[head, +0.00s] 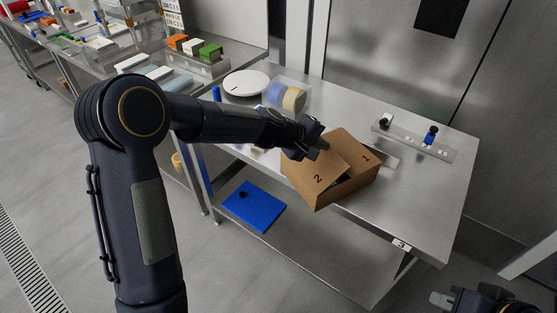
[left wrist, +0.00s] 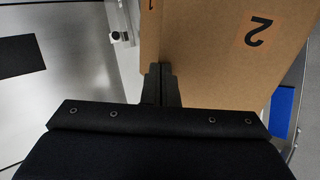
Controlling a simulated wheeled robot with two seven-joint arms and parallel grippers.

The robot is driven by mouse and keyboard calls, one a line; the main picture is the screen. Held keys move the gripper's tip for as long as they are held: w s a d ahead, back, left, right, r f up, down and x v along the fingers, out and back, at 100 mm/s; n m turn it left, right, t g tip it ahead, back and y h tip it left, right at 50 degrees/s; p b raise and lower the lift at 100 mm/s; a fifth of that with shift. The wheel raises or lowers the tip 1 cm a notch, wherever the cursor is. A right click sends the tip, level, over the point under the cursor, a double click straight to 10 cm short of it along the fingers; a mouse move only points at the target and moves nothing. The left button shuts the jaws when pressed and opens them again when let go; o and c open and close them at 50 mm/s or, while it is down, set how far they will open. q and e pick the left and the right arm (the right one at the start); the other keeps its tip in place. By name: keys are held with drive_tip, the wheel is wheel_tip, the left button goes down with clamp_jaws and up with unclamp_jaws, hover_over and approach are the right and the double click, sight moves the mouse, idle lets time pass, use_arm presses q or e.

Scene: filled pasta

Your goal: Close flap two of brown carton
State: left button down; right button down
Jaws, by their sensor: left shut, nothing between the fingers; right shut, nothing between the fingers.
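The brown carton (head: 343,195) stands on the steel table, near its front edge. Its flap two (head: 320,177), marked 2, slopes over the near left part of the top. Flap one (head: 362,160), marked 1, shows behind it, with a dark gap between the two. My left gripper (head: 325,145) is shut and empty at the far left edge of flap two. In the left wrist view its fingertips (left wrist: 161,70) are together against or just over the flap's brown face (left wrist: 205,50); I cannot tell if they touch. My right gripper (head: 440,299) is at the bottom right, shut, away from the carton.
On the steel table (head: 425,190) stand a white round plate (head: 246,83), a clear container with blue and tan rounds (head: 290,97), and a rack with a blue-topped item (head: 431,134). A blue board (head: 254,206) lies on the lower shelf.

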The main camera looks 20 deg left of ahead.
use_arm(q)
drive_tip(key=shift+w+d+f+b, duration=0.35)
drive_tip(key=shift+f+b, duration=0.15)
drive_tip(key=shift+f, duration=0.1)
drive_tip(key=shift+w+d+f+b, duration=0.3)
drive_tip(key=shift+f+b, duration=0.15)
drive_tip(key=shift+f, duration=0.1)
drive_tip(key=shift+w+d+f+b, duration=0.35)
drive_tip(key=shift+f+b, duration=0.15)
drive_tip(key=shift+f, duration=0.2)
